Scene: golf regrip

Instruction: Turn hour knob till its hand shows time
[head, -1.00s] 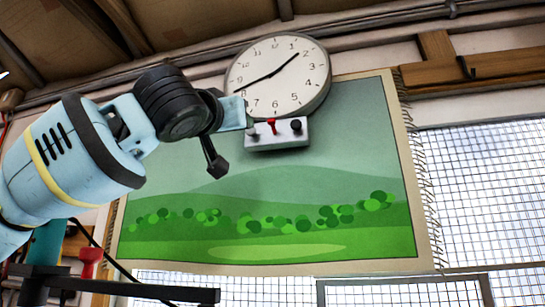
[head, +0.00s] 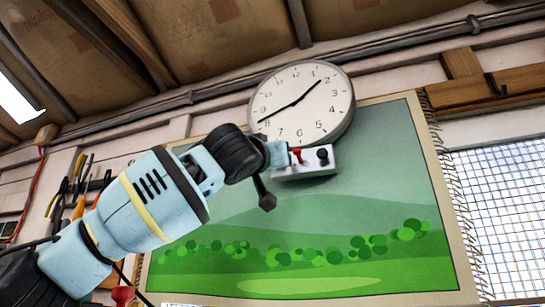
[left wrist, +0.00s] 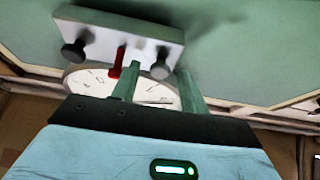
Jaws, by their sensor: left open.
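The round white wall clock (head: 290,82) has its shorter hand pointing between 1 and 2 and its longer hand near 8. Below it is a pale control box (head: 308,171) with a red lever (head: 297,156) and a black knob (head: 322,154). A grey knob (left wrist: 160,66) at the box's other end shows in the left wrist view, but my gripper hides it in the head view. My left gripper (left wrist: 158,72) is open, its fingers on either side of the grey knob in that view. Contact cannot be told. My right gripper is not in view.
A fringed landscape hanging (head: 320,220) covers the wall behind and below the box. The red lever stands close to one left finger. Tools (head: 75,190) hang at the far left. A wire mesh window (head: 505,210) is at the right.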

